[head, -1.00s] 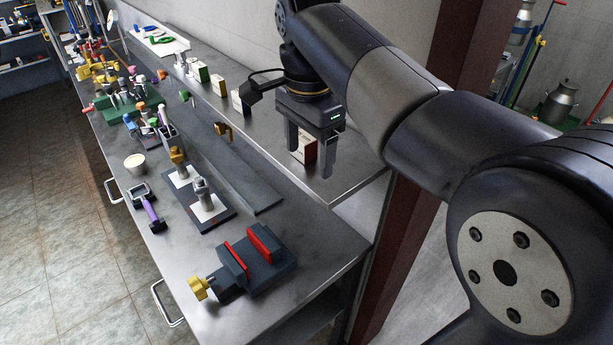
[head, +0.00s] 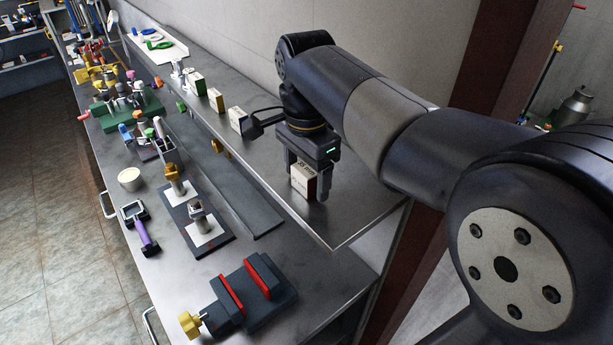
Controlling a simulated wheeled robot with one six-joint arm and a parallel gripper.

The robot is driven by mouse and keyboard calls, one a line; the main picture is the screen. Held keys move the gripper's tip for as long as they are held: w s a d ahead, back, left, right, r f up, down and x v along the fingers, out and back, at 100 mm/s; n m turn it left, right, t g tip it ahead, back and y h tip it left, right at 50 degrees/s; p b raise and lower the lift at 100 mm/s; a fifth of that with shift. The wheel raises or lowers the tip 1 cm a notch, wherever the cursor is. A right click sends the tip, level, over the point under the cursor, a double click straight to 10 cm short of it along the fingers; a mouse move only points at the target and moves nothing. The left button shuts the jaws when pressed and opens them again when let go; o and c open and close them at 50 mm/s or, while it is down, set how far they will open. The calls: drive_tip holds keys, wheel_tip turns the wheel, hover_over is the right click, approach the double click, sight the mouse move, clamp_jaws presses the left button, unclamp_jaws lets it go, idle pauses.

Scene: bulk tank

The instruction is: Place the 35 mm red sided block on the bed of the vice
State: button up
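The block with a cream face and a darker reddish side (head: 304,184) stands on the raised shelf, near its right end. My gripper (head: 308,188) points down over it, with one finger on each side. I cannot tell whether the fingers touch the block. The vice (head: 270,306) stands on the lower bench at the front. It has two red jaws, a dark body and a yellow handle (head: 189,325). The bed between its jaws (head: 244,284) is empty.
Other small blocks (head: 238,118) stand in a row along the shelf (head: 345,215), left of my gripper. Two posts on white squares (head: 199,218), a purple-handled tool (head: 146,235) and a cup (head: 131,179) are on the bench behind the vice. The shelf's front edge lies between block and vice.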

drive_tip(key=c, duration=1.1)
drive_tip(key=shift+r, duration=0.1)
